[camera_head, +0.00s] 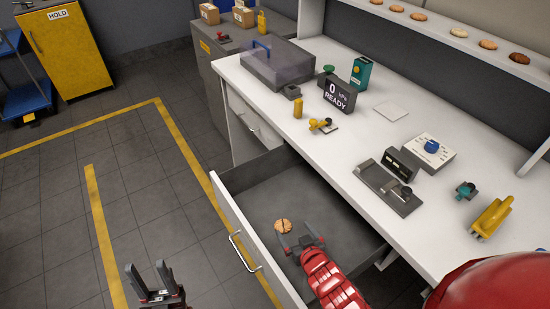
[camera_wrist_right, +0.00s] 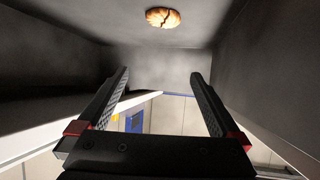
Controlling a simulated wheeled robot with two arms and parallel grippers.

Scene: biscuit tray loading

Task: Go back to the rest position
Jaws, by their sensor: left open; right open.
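My right gripper (camera_head: 299,243) reaches into the open drawer, its fingers spread and empty. It also shows open in the right wrist view (camera_wrist_right: 160,95). A round brown biscuit (camera_head: 283,226) with a dark crack lies on the drawer floor just beyond the fingertips, apart from them. The biscuit also shows in the right wrist view (camera_wrist_right: 163,17), at the top edge. My left gripper (camera_head: 149,275) is open and empty over the floor, left of the drawer.
The drawer (camera_head: 231,232) is pulled out from under the white bench (camera_head: 335,142). On the bench are a READY display (camera_head: 337,94), a clear-lidded box (camera_head: 278,62), a dark fixture (camera_head: 386,188) and a yellow tool (camera_head: 491,217). Biscuits line a shelf (camera_head: 470,35).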

